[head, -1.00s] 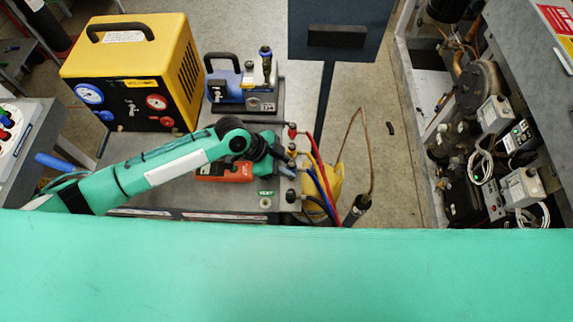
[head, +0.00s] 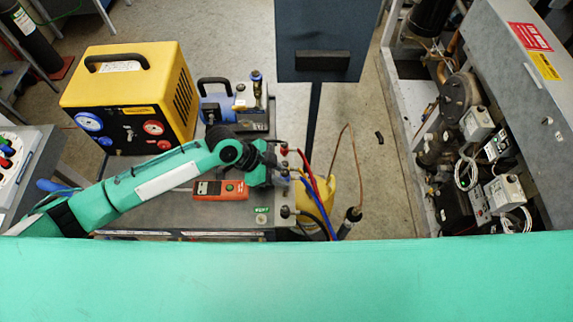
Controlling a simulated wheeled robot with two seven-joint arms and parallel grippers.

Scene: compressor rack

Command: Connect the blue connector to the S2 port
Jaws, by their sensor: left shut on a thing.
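My left arm reaches over the grey cart, and its gripper (head: 284,172) is at the cart's right edge, beside the row of hose ends. It is shut on the blue connector, at the upper end of the blue hose (head: 318,205); the fingers largely hide the connector. The blue hose runs down and right from there. A red hose (head: 307,165) starts just above the gripper. I cannot make out a port marked S2. The compressor rack (head: 465,120) is at the right, with grey boxes and white cables. My right gripper is not in view.
A yellow machine with gauges (head: 130,100) and a blue pump (head: 235,105) stand on the cart. A red-orange meter (head: 220,189) lies near the gripper. A dark panel on a post (head: 325,45) stands behind. Open floor (head: 390,180) separates cart and rack.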

